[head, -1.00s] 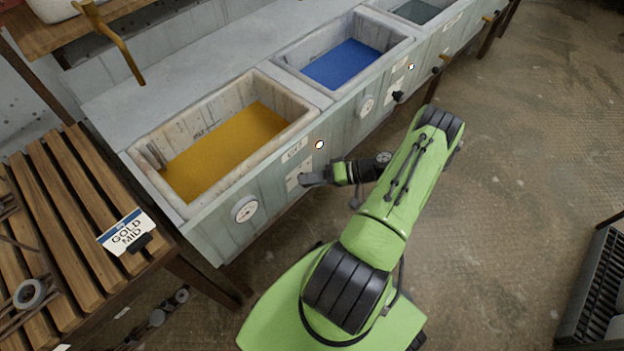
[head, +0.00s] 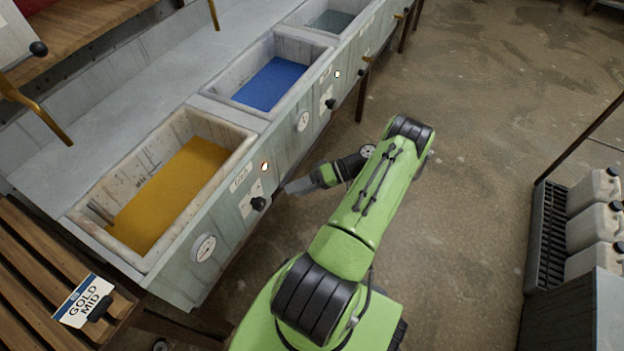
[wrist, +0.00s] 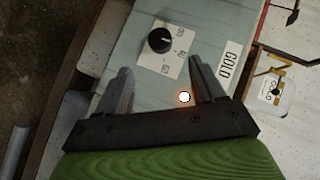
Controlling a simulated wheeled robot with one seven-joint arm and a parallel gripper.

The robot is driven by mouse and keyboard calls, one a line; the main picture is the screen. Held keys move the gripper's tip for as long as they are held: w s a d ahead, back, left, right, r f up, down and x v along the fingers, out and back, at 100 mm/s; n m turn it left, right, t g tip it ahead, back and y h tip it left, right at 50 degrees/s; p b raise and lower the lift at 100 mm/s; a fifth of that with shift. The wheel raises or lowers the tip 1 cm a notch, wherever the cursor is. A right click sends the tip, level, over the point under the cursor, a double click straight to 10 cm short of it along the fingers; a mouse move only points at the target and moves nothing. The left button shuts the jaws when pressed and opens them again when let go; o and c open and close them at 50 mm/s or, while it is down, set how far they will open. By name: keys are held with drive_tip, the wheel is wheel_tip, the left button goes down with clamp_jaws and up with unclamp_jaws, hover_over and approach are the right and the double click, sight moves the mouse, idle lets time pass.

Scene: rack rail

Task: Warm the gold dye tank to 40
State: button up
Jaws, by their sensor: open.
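The gold dye tank (head: 238,150) is a pale trough of yellow dye in the head view. Its front bears a black knob (head: 258,203), a lit lamp (head: 264,167) with an orange glow, and a round gauge (head: 204,248) whose reading is too small to tell. In the wrist view the knob (wrist: 159,40) sits on a white scale card (wrist: 172,62), beside the GOLD label (wrist: 228,62). A white mark shows on the knob's right side; the card's figures are unclear. My gripper (wrist: 160,66) is open and empty, apart from the knob, which shows beyond its fingertips.
A blue tank (head: 270,80) with its own knob, lamp and gauge stands farther along, then a grey one (head: 330,20). A slatted wooden bench with a GOLD MID sign (head: 84,301) is at lower left. White jugs (head: 595,190) stand at right. The floor between is clear.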

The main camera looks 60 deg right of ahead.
drive_tip(key=v, duration=0.5)
idle(0.4)
drive_tip(key=w+a+r+n+g+h, duration=0.2)
drive_tip(key=w+a+r+g, duration=0.5)
drive_tip(key=w+r, duration=0.45)
drive_tip(key=a+r+n+g+h, duration=0.15)
drive_tip(key=a+r+h, duration=0.25)
drive_tip(key=a+r, duration=0.95)
drive_tip(key=s+a+r+n+t+h, duration=0.2)
drive_tip(key=s+a+r+t+h, duration=0.15)
drive_tip(key=s+a, duration=0.85)
wheel_tip(320, 180, up, 14)
drive_tip(key=d+p, duration=0.1)
drive_tip(key=p, duration=1.2)
drive_tip(key=shift+d+p, duration=0.25)
drive_tip(key=shift+p, duration=0.15)
